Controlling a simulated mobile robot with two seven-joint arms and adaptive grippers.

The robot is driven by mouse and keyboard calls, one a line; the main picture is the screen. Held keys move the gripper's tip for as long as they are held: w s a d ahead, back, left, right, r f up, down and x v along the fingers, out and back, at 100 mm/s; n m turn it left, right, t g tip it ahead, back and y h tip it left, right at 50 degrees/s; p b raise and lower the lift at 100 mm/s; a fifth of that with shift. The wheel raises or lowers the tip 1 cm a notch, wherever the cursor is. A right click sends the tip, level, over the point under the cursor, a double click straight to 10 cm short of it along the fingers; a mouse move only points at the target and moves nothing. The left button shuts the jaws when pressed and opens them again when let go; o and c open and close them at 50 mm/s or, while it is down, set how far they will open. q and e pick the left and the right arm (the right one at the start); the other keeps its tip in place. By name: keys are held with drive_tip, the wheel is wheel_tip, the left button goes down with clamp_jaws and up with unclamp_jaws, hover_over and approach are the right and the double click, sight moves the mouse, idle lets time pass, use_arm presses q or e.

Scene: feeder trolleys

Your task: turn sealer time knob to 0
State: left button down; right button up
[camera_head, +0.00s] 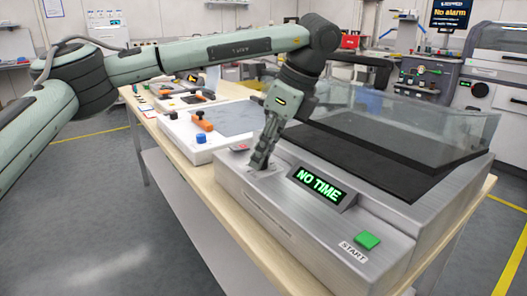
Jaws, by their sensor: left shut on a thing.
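The sealer (320,245) is a silver machine on a wooden-topped table, with a raised clear lid (430,125) over a dark bed. Its display (318,186) reads "NO TIME" in green. A green START button (367,241) is at the near right of its front panel. My left gripper (261,165) points down at the panel, left of the display, and is shut on the time knob. The knob is hidden by the fingers, so its setting cannot be read. My right gripper is not in view.
A white board with a grey mat (235,117), orange handles and a blue knob (201,139) lies on the table (178,161) left of the sealer. Other machines stand at the back right. Floor is clear at the left.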

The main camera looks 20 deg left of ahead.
use_arm(q)
drive_tip(key=c, duration=1.3)
unclamp_jaws()
drive_tip(key=shift+o, duration=0.2)
drive_tip(key=shift+r, duration=0.1)
drive_tip(key=v, duration=1.2)
